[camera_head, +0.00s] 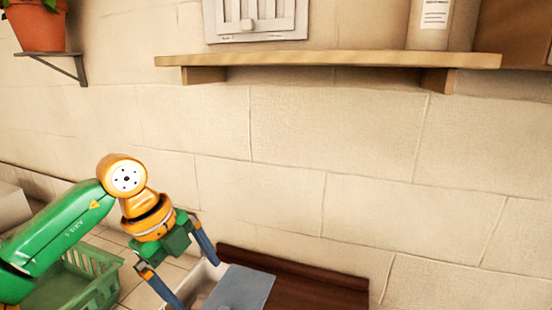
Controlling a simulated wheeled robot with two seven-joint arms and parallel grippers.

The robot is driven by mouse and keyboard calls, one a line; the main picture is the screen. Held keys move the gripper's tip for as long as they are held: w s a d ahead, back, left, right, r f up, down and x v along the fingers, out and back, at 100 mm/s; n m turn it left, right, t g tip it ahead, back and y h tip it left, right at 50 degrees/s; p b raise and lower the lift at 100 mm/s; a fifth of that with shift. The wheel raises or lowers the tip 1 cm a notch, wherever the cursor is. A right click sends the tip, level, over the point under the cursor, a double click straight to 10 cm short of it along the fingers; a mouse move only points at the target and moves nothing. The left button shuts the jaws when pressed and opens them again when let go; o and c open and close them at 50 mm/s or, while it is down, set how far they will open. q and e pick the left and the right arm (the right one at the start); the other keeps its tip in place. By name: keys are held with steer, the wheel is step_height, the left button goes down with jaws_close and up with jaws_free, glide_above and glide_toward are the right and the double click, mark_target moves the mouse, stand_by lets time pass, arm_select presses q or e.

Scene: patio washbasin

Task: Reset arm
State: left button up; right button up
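My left gripper (197,284) comes in from the left on its green and orange arm and points down toward the bottom of the view. Its two blue fingers are spread apart, and I see nothing held between them. Below and beside the fingers is a pale, box-like thing (212,273), perhaps part of the washbasin. A flat blue-grey panel (240,290) lies just to the right of the fingers; I cannot tell whether they touch it. My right gripper is not in view.
A green basket (100,262) stands behind my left arm. A dark brown wooden surface (310,285) lies at bottom centre. A wooden shelf (330,59) on the stone wall holds a pale bottle (430,25). A potted plant (38,28) sits at upper left. The space before the wall at right is clear.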

arm_select(q)
steer(key=s+d+r+m+h, duration=0.2)
steer(key=s+d+r+h, duration=0.1)
steer(key=d+h, duration=0.65)
steer(key=s+d+r+m+h, duration=0.25)
steer(key=d+h, duration=0.45)
steer(key=d, duration=0.6)
steer(key=w+a+n+t+y, duration=0.5)
steer(key=w+a+n+t, duration=0.3)
steer(key=n+t, duration=0.9)
steer(key=a+f+n+g+y, duration=0.2)
steer(key=a+f+n+y, duration=0.7)
steer(key=a+f+y, duration=0.4)
steer(key=s+a+f+g+y, duration=0.1)
steer(key=s+a+f+g, duration=0.1)
steer(key=s+f+g, duration=0.75)
steer(key=s+a+f+g, duration=0.2)
steer(key=s+f+g, duration=0.2)
steer(key=s+f, duration=0.95)
step_height(320, 180, down, 21)
steer(key=s+b, duration=0.3)
steer(key=b, duration=0.3)
steer(key=s+a+f+g+b, duration=0.2)
steer(key=s+f+b, duration=0.2)
steer(key=s+f, duration=0.7)
step_height(320, 180, down, 3)
steer(key=shift+s+a+r, duration=0.15)
steer(key=shift+s+r, duration=0.05)
steer(key=shift+s, duration=0.1)
